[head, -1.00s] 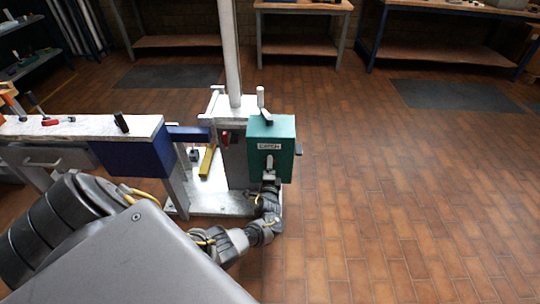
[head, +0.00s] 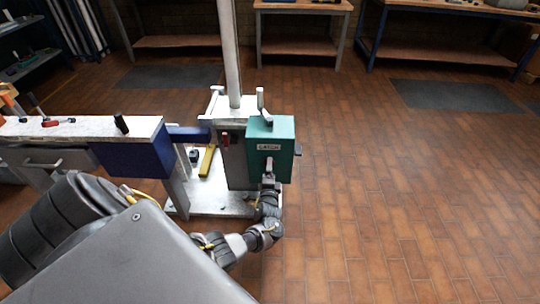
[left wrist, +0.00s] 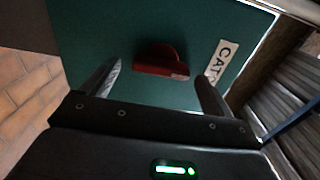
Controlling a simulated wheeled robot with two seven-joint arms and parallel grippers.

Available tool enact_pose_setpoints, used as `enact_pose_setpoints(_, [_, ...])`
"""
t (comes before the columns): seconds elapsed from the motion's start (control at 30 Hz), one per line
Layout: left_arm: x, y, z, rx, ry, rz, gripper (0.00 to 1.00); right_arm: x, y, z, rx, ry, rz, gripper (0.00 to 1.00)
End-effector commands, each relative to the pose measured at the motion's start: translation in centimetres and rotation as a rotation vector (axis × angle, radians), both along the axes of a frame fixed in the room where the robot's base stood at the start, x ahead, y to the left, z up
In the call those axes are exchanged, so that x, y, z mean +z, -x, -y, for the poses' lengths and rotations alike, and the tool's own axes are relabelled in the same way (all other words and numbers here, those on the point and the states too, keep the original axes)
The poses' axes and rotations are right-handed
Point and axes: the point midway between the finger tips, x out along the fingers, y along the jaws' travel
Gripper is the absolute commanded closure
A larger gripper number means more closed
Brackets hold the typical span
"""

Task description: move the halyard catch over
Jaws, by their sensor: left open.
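The teal box (head: 272,130) on the mast stand bears a white label (head: 269,147) reading CATCH. In the left wrist view, a red catch handle (left wrist: 160,60) sticks out of the teal face beside the CATCH label (left wrist: 218,60). My left gripper (head: 269,166) is at the box's front face, just below the label. In the left wrist view the left gripper (left wrist: 155,84) is open, its fingers spread with the red handle ahead of the gap. No contact with the handle shows. In the head view I cannot make out the handle behind the gripper. My right gripper is not in view.
The pale mast (head: 230,55) rises behind the box. A bench (head: 85,128) with tools adjoins at left, with a blue block (head: 135,158) at its end. The tiled floor at right is clear.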

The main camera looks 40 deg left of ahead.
Motion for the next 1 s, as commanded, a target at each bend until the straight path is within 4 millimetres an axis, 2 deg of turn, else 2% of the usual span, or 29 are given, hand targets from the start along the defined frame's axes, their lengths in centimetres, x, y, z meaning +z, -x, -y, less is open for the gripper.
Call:
enact_pose_setpoints(0.3, [0.1, 4.9, 4.0, -0.003, 0.004, -0.002, 0.13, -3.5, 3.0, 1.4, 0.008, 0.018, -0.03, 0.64])
enact_pose_setpoints(0.5, [0.1, 6.8, 5.4, -0.003, 0.002, 0.0, 0.13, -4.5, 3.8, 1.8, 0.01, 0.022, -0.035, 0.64])
enact_pose_setpoints(1.0, [0.0, 7.2, 5.8, -0.003, 0.001, 0.001, 0.13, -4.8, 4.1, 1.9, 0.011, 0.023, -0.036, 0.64])
